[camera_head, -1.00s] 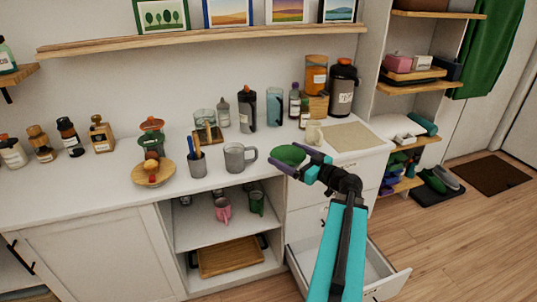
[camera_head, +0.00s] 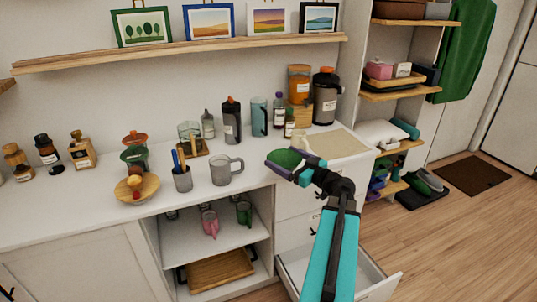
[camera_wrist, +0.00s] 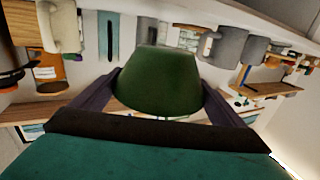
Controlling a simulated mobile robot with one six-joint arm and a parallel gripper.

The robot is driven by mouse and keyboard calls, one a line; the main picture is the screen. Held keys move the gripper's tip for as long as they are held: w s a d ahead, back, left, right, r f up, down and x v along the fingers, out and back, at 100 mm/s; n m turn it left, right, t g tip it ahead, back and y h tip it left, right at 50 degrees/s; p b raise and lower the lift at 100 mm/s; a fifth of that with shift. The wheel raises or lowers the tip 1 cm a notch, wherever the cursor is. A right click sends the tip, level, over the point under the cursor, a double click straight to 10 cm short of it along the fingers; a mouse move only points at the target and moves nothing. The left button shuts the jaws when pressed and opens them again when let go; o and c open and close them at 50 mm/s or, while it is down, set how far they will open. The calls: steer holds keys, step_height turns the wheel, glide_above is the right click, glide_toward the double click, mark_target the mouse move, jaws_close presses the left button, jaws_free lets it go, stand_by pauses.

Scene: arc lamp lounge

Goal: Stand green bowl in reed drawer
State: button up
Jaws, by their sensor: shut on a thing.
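The green bowl (camera_head: 288,158) is held in the air by my gripper (camera_head: 290,166), above the front edge of the counter at the drawer unit. In the wrist view the bowl (camera_wrist: 158,82) sits between the two dark purple fingers of my gripper (camera_wrist: 155,92), which touch it on both sides. An open white drawer (camera_head: 372,284) sticks out low at the front of the unit, below my arm. My arm covers much of it, and its visible inside looks empty. I cannot read which drawer is the reed one.
A grey mug (camera_head: 223,172) and a pen cup (camera_head: 182,180) stand on the counter left of my gripper. A beige mat (camera_head: 335,144) lies behind it. An open shelf below holds a pink mug (camera_head: 210,224), a green mug (camera_head: 244,213) and a wooden tray (camera_head: 220,270).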

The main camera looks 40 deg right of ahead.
steer(key=w+d+p, duration=0.1)
steer(key=w, duration=0.3)
steer(key=w+d+f+p, duration=0.1)
steer(key=w+d, duration=0.1)
steer(key=w, duration=0.2)
steer(key=w+d, duration=0.2)
steer(key=w, duration=0.2)
steer(key=shift+w+d+f+p, duration=0.15)
steer(key=shift+w+d+p, duration=0.05)
steer(key=shift+w+p, duration=0.2)
steer(key=shift+s, duration=0.1)
steer(key=shift+f+p, duration=0.5)
steer(key=shift+f, duration=1.25)
steer(key=shift+f+b, duration=0.15)
steer(key=shift+b, duration=0.2)
steer(key=o, duration=0.9)
steer(key=shift+r+p, duration=0.25)
steer(key=shift+p, duration=0.2)
